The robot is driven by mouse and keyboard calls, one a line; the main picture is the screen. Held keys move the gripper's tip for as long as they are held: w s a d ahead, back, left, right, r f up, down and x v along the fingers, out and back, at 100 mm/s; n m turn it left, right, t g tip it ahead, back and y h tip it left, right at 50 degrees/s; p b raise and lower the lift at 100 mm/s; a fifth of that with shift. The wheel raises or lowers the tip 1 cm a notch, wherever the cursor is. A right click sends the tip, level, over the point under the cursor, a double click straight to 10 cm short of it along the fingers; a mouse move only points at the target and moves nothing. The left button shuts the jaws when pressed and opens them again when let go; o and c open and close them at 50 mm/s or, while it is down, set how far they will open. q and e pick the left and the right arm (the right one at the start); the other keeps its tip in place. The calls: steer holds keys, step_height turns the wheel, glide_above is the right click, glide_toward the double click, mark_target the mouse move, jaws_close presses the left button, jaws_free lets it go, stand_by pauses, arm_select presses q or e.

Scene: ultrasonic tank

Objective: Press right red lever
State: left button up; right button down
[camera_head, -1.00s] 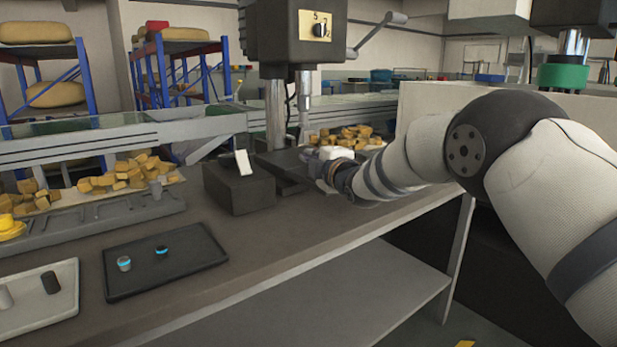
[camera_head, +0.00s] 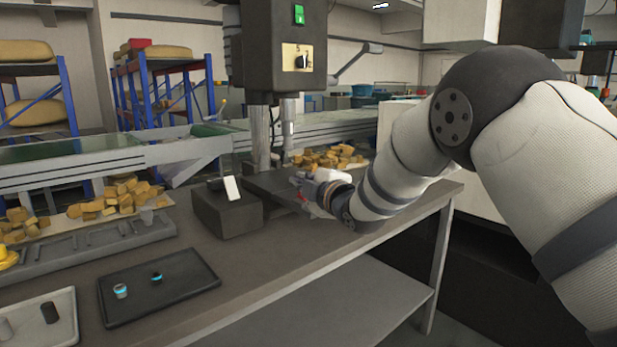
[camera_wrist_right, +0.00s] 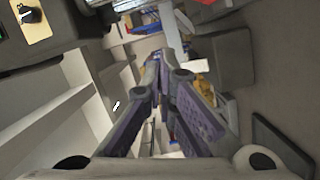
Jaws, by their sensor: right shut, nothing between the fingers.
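My right gripper (camera_head: 308,190) is shut and empty, above the table beside the machine's dark base plate (camera_head: 268,180). In the right wrist view its two fingers (camera_wrist_right: 160,62) converge toward their tips. A small red spot (camera_head: 303,197) shows right at the gripper in the head view; whether it is a lever I cannot tell. No red lever can be clearly made out. The grey machine head (camera_head: 283,40) stands above the base plate, with a green button (camera_head: 299,15) and a yellow dial panel (camera_head: 297,58). My left gripper is out of view.
A dark box (camera_head: 228,212) with a tilted white piece (camera_head: 232,188) stands left of my right gripper. A black tray (camera_head: 190,295) with two small blue-marked parts and a light tray (camera_head: 66,308) lie at the left front. The table's middle front is clear.

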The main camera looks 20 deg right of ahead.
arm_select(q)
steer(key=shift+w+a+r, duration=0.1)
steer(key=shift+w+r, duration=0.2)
arm_select(e)
steer(key=s, duration=0.3)
steer(key=shift+r, duration=0.1)
steer(key=s+f+m+g+h, duration=0.15)
steer(key=s+f, duration=0.25)
steer(key=f, duration=0.6)
steer(key=s+f+m+g+y, duration=0.1)
steer(key=s+f+m+g, duration=0.25)
steer(key=f, duration=0.55)
steer(key=s+f+m+g+h+p, duration=0.1)
steer(key=s+f+m+g, duration=0.4)
steer(key=s+f, duration=1.3)
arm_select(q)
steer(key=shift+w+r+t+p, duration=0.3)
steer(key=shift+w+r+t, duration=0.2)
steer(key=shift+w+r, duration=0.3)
arm_select(e)
steer(key=s+f+m+g, duration=0.1)
steer(key=s+m+g, duration=0.2)
steer(key=s, duration=1.4)
steer(key=s+f+m+g, duration=0.2)
steer(key=s+g, duration=0.4)
steer(key=s, duration=1.2)
steer(key=shift+a+m+g, duration=0.3)
steer(key=shift+a+m, duration=0.15)
steer(key=shift+m, duration=0.25)
